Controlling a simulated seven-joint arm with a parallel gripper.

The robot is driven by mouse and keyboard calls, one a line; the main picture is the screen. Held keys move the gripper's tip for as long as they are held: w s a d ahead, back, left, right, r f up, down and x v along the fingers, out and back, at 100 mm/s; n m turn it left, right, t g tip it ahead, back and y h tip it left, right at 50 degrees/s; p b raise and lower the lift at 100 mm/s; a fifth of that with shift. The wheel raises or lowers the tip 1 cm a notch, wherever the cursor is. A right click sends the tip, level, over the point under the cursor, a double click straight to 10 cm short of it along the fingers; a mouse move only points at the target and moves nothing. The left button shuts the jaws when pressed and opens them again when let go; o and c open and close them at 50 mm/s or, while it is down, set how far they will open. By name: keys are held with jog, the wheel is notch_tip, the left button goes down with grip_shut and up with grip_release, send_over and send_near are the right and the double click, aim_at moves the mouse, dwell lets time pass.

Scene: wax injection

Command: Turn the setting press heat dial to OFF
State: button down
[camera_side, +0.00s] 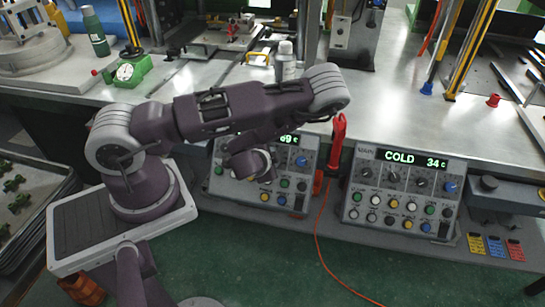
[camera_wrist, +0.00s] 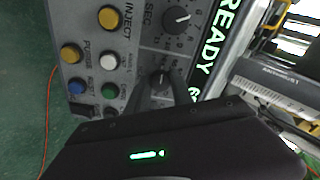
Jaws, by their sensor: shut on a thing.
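My gripper (camera_wrist: 163,92) is shut on a small dark dial (camera_wrist: 162,77) on the left control panel (camera_side: 300,178). In the wrist view the fingers stand on either side of this dial, and its label and pointer setting are not clear. Beside it is another dark dial (camera_wrist: 176,18), marked SEC. The panel's display (camera_wrist: 213,50) reads READY in green. In the side view my arm covers most of the left panel, and only the end of its display (camera_side: 290,139) shows. My fingertips are hidden in that view.
The right control panel (camera_side: 352,212) has several dials and buttons; its display (camera_side: 411,159) reads COLD 34 C. Buttons marked INJECT (camera_wrist: 109,18), PURGE (camera_wrist: 70,53) and RESET (camera_wrist: 76,87) lie close to the gripper. A red-handled tool (camera_side: 338,140) stands between the panels, with an orange cable (camera_side: 319,240) below.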

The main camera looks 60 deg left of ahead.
jog(key=n, duration=0.5)
jog(key=shift+d, duration=0.1)
jog(key=shift+n+y, duration=0.3)
dwell(0.4)
jog(key=c, duration=1.1)
grip_release()
notch_tip(320, 180, up, 10)
